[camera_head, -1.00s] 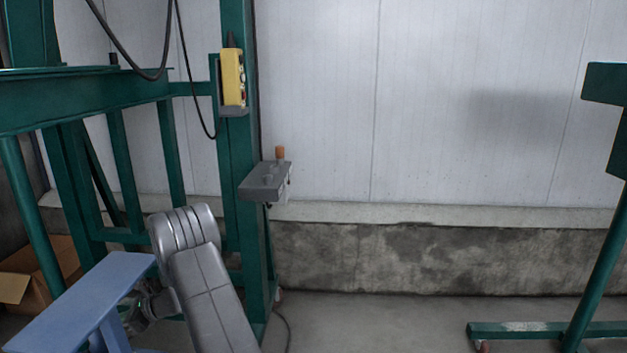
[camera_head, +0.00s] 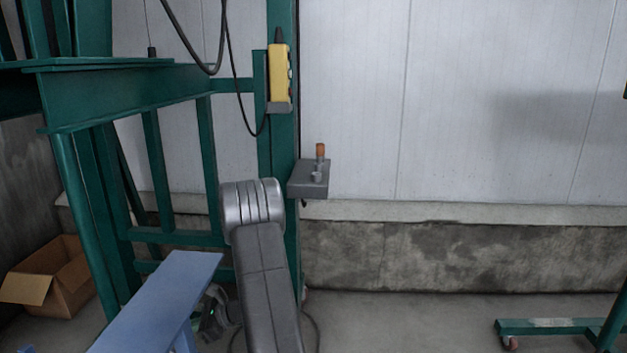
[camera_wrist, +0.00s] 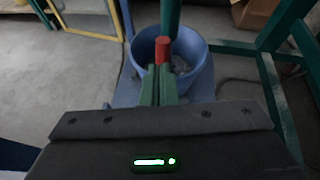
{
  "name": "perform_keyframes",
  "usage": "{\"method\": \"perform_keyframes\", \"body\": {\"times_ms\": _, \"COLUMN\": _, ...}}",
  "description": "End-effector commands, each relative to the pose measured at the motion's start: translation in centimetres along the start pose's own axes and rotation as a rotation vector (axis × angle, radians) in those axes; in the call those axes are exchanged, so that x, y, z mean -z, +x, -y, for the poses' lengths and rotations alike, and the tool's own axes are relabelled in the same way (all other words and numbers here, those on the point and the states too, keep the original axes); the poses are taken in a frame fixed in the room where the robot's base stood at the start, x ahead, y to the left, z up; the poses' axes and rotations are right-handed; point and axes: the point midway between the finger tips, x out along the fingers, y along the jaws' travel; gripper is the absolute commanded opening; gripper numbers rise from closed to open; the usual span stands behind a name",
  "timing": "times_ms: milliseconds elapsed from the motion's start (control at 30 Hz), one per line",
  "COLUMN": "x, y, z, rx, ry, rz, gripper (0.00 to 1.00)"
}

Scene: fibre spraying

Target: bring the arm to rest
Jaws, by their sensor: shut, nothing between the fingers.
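In the wrist view, my gripper (camera_wrist: 158,90) is shut, its two green fingers side by side with nothing between them. Just past the fingertips in the picture is a red cylinder (camera_wrist: 162,50), below a green post; I cannot tell whether they touch. A blue bucket (camera_wrist: 198,78) lies behind the fingers. In the head view, my arm's grey links (camera_head: 262,265) rise from the bottom edge and bend at a ribbed silver joint. The far part of the arm is mostly hidden behind them.
A green steel frame (camera_head: 150,92) stands left, with a yellow control box (camera_head: 279,74) and a grey shelf (camera_head: 310,182) on its post. A blue bench-like surface (camera_head: 165,300) lies left of my arm. An open cardboard box (camera_head: 68,280) sits at far left. Floor to the right is clear up to a green stand (camera_head: 560,326).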

Motion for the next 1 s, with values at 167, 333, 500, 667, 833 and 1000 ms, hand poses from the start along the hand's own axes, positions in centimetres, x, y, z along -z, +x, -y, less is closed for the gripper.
{"method": "perform_keyframes", "body": {"times_ms": 167, "x": 2.9, "y": -2.1, "z": -0.6, "rx": 0.002, "ry": 0.002, "rz": -0.001, "gripper": 0.00}}
{"method": "perform_keyframes", "body": {"times_ms": 333, "x": 4.0, "y": -3.4, "z": -0.7, "rx": 0.000, "ry": 0.001, "rz": -0.001, "gripper": 0.00}}
{"method": "perform_keyframes", "body": {"times_ms": 500, "x": 4.4, "y": -3.9, "z": -0.7, "rx": 0.000, "ry": 0.000, "rz": -0.001, "gripper": 0.00}}
{"method": "perform_keyframes", "body": {"times_ms": 667, "x": 4.5, "y": -3.9, "z": -0.7, "rx": 0.000, "ry": 0.000, "rz": -0.001, "gripper": 0.00}}
{"method": "perform_keyframes", "body": {"times_ms": 833, "x": 4.5, "y": -3.9, "z": -0.7, "rx": 0.000, "ry": 0.000, "rz": -0.001, "gripper": 0.00}}
{"method": "perform_keyframes", "body": {"times_ms": 1000, "x": 4.3, "y": -4.5, "z": -1.2, "rx": -0.001, "ry": 0.000, "rz": -0.008, "gripper": 0.00}}
